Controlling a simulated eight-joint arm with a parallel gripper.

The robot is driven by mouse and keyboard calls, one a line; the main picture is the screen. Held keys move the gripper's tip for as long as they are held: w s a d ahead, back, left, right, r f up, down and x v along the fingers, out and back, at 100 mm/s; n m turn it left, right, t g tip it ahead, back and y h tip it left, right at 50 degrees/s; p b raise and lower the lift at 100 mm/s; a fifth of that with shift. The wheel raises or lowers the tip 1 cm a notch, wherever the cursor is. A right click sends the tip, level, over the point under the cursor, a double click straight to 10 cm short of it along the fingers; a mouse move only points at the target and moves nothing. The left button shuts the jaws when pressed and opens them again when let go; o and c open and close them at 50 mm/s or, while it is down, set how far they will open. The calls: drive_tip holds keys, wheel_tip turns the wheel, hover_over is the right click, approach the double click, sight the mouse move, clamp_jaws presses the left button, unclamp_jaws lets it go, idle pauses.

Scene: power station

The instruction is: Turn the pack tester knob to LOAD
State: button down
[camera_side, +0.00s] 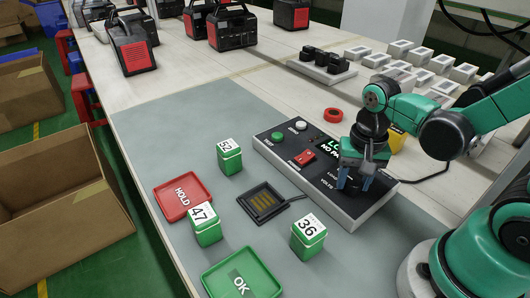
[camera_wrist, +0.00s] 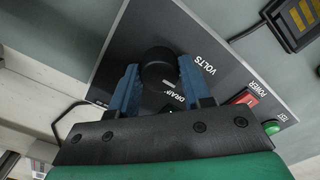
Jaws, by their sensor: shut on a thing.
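The pack tester (camera_side: 275,148) is a dark-faced box with a white edge on the grey mat. Its black round knob (camera_wrist: 158,70) shows in the wrist view between my two blue fingers. My gripper (camera_side: 355,182) is down over the tester's right end and shut on the knob. In the side view the fingers mostly hide the knob. The labels VOLTS and what looks like DRAIN are beside it in the wrist view. I cannot read which setting the knob points to. The green display (camera_side: 330,146) is partly hidden and begins "NO PA".
A red power switch (camera_side: 304,157) and green and white buttons are on the tester. A black pack cradle (camera_side: 264,202), green packs 52 (camera_side: 229,157), 47 (camera_side: 205,227) and 36 (camera_side: 308,239), a red HOLD tray (camera_side: 168,193) and a green OK tray (camera_side: 225,262) lie nearby.

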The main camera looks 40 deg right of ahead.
sight(351, 180)
idle(0.4)
drive_tip(key=shift+c, duration=1.9)
unclamp_jaws()
drive_tip(key=shift+r, duration=2.85)
drive_tip(key=shift+w+a+r+n+t, duration=0.1)
drive_tip(key=shift+w+n+t, duration=0.1)
drive_tip(key=shift+n+t, duration=0.1)
drive_tip(key=shift+w+a+r+n+t, duration=0.3)
drive_tip(key=shift+w+r+n+t, duration=0.4)
drive_tip(key=shift+n+t, duration=0.55)
drive_tip(key=shift+w+a+r+n+t, duration=0.35)
drive_tip(key=shift+w+r+n+t, duration=0.25)
drive_tip(key=shift+n+t, duration=0.65)
drive_tip(key=shift+w+a+r+n+t, duration=0.3)
drive_tip(key=shift+w+r+n+t, duration=0.4)
drive_tip(key=shift+n, duration=0.9)
